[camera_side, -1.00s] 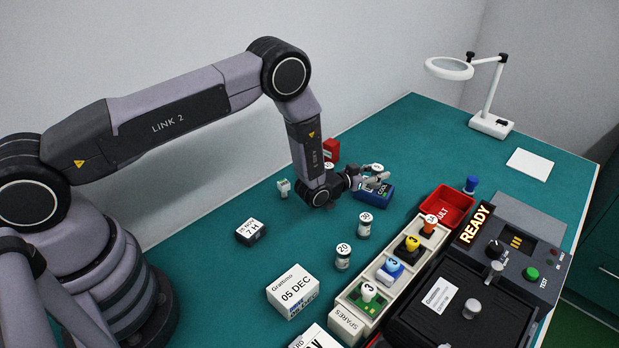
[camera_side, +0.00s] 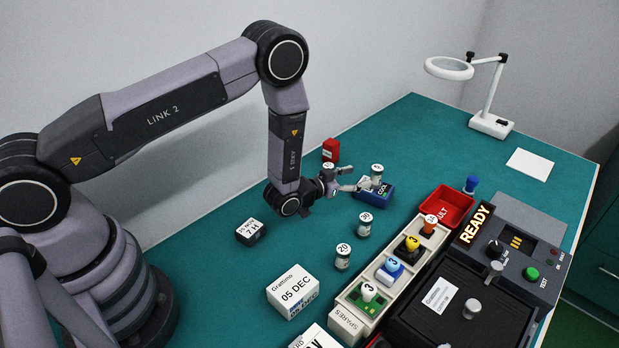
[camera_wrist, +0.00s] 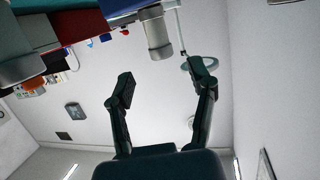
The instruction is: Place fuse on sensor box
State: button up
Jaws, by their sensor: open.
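No label in view names a fuse or a sensor box, so I cannot tell for certain which they are. My gripper (camera_side: 354,181) is open and empty in the side view, just left of a blue box marked COOL (camera_side: 379,194). A small cylinder with a white top (camera_side: 377,171) stands upright at or on the box's back end; which one is unclear. The wrist view shows my open fingers (camera_wrist: 164,78) apart, with a grey cylinder (camera_wrist: 157,35) beyond the tips and no contact visible.
Cylinders marked 30 (camera_side: 364,227) and 20 (camera_side: 343,258) stand on the green table. A red box (camera_side: 331,150) is behind my gripper. A spares rack (camera_side: 349,320), red tray (camera_side: 453,195) and black test unit (camera_side: 520,262) lie to the right. The far table is mostly clear.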

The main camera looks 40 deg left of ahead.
jog(key=s+a+r+n+g+y, duration=0.1)
jog(key=s+a+r+g, duration=0.2)
jog(key=r, duration=0.9)
jog(key=s+a+r+g+y, duration=0.1)
jog(key=s+a+r, duration=0.25)
jog(key=r, duration=0.85)
jog(key=s+a+r+g, duration=0.1)
jog(key=s+r+g, duration=0.1)
jog(key=s, duration=0.8)
jog(key=s+a+r+g, duration=0.2)
jog(key=s+r, duration=0.2)
jog(key=s, duration=0.7)
jog(key=s+a+r+n+g+y, duration=0.1)
jog(key=s+r, duration=0.2)
jog(key=s, duration=0.7)
jog(key=shift+s+a+r+g, duration=0.15)
jog(key=shift+a+r+g, duration=0.05)
jog(key=shift+a+g, duration=0.2)
